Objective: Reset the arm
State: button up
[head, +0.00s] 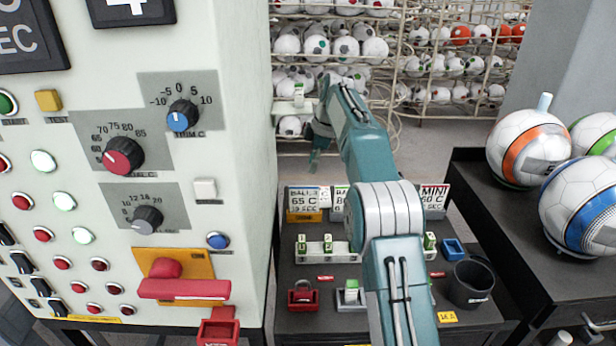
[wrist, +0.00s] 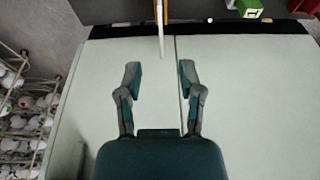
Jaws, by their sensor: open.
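My teal arm reaches up from the bottom of the head view, between the pale control cabinet and the dark bench. It bends at the top, and my gripper (head: 314,160) hangs down near the cabinet's far edge, small and partly hard to make out. In the wrist view my gripper (wrist: 159,80) has its two fingers spread apart with nothing between them. A pale panelled surface (wrist: 90,110) lies behind the fingers; how far off it is, I cannot tell.
The control cabinet (head: 225,120) with knobs and a red lever (head: 185,288) stands left. Wire racks (head: 400,60) of balls stand behind. A bench holds signs, small green-and-white blocks and a dark cup (head: 472,284). Large balls (head: 528,148) sit on the right table.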

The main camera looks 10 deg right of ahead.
jog(key=shift+d+r, duration=0.1)
jog(key=shift+r, duration=0.3)
jog(key=shift+s, duration=0.1)
